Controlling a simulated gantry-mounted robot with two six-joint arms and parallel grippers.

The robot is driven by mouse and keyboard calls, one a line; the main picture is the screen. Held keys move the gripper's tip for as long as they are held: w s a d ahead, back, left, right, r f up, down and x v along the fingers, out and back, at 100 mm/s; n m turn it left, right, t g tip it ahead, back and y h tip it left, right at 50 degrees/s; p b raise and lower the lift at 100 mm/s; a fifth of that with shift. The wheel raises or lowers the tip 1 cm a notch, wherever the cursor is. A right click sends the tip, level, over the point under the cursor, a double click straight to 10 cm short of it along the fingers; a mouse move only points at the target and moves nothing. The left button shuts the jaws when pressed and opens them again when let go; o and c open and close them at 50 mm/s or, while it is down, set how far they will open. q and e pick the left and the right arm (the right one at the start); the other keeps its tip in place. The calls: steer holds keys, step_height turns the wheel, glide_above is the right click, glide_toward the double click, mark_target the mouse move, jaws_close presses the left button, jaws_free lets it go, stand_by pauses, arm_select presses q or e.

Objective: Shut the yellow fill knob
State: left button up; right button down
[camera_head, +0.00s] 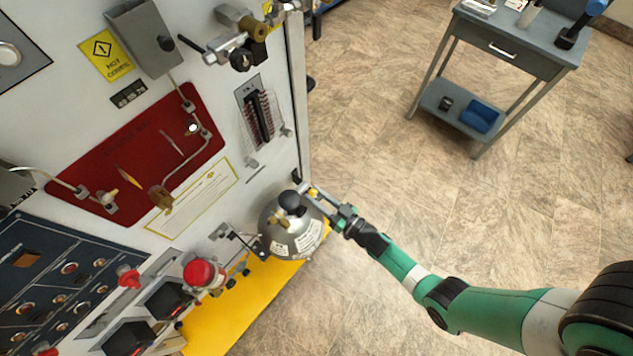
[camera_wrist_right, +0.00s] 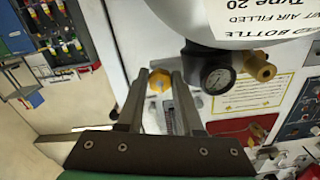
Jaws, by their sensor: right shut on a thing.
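The yellow fill knob (camera_wrist_right: 160,80) sits between the fingertips of my right gripper (camera_wrist_right: 158,76) in the wrist view. In the head view a small bit of yellow (camera_head: 313,191) shows at the right gripper (camera_head: 322,196), beside the grey bottle (camera_head: 290,236). The fingers are shut on the knob, one on each side of it. The bottle, with white labels, stands against the trainer panel; its pale lower edge also fills the top of the wrist view (camera_wrist_right: 225,22). How far the knob is turned cannot be told. My left gripper is not in view.
A round gauge (camera_wrist_right: 217,77) and a brass fitting (camera_wrist_right: 258,67) are close to the right fingers. The white trainer panel (camera_head: 225,150) stands left, with a red knob (camera_head: 203,273). A grey cart (camera_head: 515,48) stands at the back right. The floor between is clear.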

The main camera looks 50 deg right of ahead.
stand_by(0.4)
steer(key=c, duration=0.8)
jaws_free()
steer(key=shift+c, duration=0.2)
steer(key=shift+s+p, duration=0.3)
steer(key=shift+s, duration=0.25)
steer(key=s+p, duration=0.2)
steer(key=s, duration=0.8)
steer(key=shift+s, duration=0.3)
